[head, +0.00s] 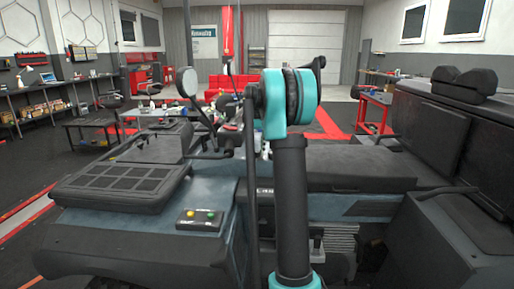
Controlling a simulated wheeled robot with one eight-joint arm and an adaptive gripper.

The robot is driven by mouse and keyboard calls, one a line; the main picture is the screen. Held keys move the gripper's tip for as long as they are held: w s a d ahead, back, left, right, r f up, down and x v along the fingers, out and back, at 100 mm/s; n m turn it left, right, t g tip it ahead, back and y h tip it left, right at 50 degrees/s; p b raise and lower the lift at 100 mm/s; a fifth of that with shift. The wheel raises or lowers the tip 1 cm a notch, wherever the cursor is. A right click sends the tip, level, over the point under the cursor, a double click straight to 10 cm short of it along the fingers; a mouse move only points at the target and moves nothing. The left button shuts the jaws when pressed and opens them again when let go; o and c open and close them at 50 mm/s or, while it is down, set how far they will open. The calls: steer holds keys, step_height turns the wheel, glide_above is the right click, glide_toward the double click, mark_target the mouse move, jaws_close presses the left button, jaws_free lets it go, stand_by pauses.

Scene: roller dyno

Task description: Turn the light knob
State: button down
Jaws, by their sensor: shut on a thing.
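A small grey control box (200,219) with a yellow button or knob (190,215) and a green one (211,217) sits on the front left of the dark vehicle-like machine. I cannot tell whether either of these is the light knob; no other knob can be made out clearly. My black and teal arm (290,185) rises through the middle of the head view, to the right of the box. Its teal joint is at the top. My gripper cannot be made out; it is probably hidden behind the arm, and so is whatever lies there.
A black grille panel (123,184) lies left of the arm, with round mirrors on stalks (187,82) behind it. A dark seat-like block (340,165) and tall dark panels (433,130) stand to the right. Red carts (374,110) and workbenches line the workshop behind.

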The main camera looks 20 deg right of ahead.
mark_target(257, 152)
steer(key=shift+a, duration=0.1)
steer(key=c, duration=1.2)
jaws_free()
steer(key=shift+r, duration=0.1)
step_height(257, 152, up, 12)
